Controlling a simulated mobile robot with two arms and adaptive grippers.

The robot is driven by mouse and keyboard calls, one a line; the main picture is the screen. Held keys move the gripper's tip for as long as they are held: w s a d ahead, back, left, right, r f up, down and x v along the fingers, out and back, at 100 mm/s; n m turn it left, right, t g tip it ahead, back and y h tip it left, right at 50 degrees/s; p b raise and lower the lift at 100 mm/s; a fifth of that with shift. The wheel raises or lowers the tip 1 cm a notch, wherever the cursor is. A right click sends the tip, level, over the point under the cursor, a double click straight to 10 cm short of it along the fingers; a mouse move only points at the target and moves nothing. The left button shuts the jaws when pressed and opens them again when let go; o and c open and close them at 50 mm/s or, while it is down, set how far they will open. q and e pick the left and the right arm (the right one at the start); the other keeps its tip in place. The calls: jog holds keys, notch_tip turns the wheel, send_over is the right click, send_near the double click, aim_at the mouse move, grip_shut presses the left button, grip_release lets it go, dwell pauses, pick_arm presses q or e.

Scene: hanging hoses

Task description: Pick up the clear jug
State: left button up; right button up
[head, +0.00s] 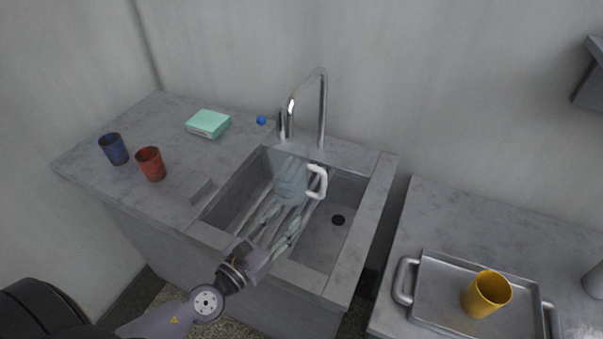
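The clear jug (290,182) stands in the sink (345,256), near its back wall. It is see-through and bluish, with a white handle on its right side. My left gripper (282,219) reaches over the front edge of the sink. Its two fingers are spread apart and point toward the jug, with nothing seen between them. The fingertips are just in front of the jug in the picture; I cannot tell the exact gap. My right gripper is not in view.
A chrome faucet (323,105) rises behind the jug. A blue cup (114,149), a red cup (151,164) and a green box (208,124) stand on the left counter. A metal tray (436,290) with a yellow cup (487,294) is on the right counter.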

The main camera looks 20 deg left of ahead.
pick_arm(q)
jog(key=p, duration=0.2)
send_near(322, 185)
jog(key=shift+w+a+r, duration=0.3)
jog(key=shift+w, duration=0.35)
jog(key=x, duration=0.4)
jog(key=shift+w+f+p, duration=0.1)
jog(key=shift+f+p, duration=0.2)
jog(key=shift+p, duration=0.05)
jog(key=shift+w+d, duration=0.2)
jog(key=shift+w, duration=0.15)
jog(key=x, duration=0.2)
jog(key=p+x, duration=0.1)
jog(key=x, duration=0.2)
jog(key=shift+s+d+f, duration=0.1)
jog(key=shift+d+f, duration=0.1)
jog(key=shift+d, duration=0.15)
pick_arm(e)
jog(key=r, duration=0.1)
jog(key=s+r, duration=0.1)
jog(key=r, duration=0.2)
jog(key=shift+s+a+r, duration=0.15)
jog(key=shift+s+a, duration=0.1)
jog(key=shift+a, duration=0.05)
pick_arm(q)
jog(key=shift+s, duration=0.1)
jog(key=shift+c, duration=0.2)
